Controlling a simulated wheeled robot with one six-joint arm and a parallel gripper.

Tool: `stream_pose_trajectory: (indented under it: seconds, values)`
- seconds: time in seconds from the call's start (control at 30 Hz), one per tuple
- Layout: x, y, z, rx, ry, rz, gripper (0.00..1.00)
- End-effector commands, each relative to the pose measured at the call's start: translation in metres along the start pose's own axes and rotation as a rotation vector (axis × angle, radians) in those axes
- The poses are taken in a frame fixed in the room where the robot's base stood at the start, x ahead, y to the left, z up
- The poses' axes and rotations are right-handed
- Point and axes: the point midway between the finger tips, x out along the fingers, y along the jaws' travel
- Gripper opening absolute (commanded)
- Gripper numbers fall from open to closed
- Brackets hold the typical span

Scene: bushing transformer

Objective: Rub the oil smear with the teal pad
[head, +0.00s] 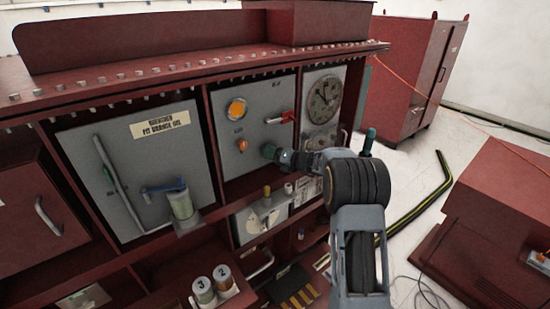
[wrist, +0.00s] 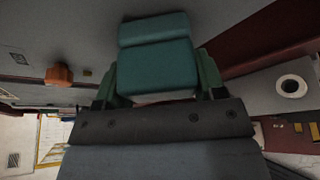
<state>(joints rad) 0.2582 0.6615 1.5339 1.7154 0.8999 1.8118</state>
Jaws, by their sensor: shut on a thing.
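My gripper (head: 283,156) is shut on the teal pad (wrist: 155,62), which sits between its two fingers in the wrist view. I cannot tell whether the pad touches the panel. I cannot make out an oil smear in either view; the gripper and pad hide part of the panel.
An orange light (head: 237,109) and a red handle (head: 281,118) are on the middle panel. A round gauge (head: 324,98) is to the right. A jar (head: 180,205) stands at the left panel. Numbered cans (head: 204,289) stand below. A yellow-black strip (head: 425,205) lies on the floor.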

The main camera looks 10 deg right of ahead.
Motion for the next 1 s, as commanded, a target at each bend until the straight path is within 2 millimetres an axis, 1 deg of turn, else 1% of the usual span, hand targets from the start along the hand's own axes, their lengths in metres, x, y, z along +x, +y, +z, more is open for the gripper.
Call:
stream_pose_trajectory:
  seconds: [0.53,0.77,0.87,1.0]
  values:
    - [0.015,0.029,-0.025,-0.003,0.002,0.005,0.45]
    - [0.011,0.037,-0.018,-0.003,0.0,0.005,0.45]
    - [0.008,0.033,-0.015,-0.003,-0.001,0.004,0.45]
    - [0.003,0.022,-0.006,-0.001,-0.004,0.0,0.45]
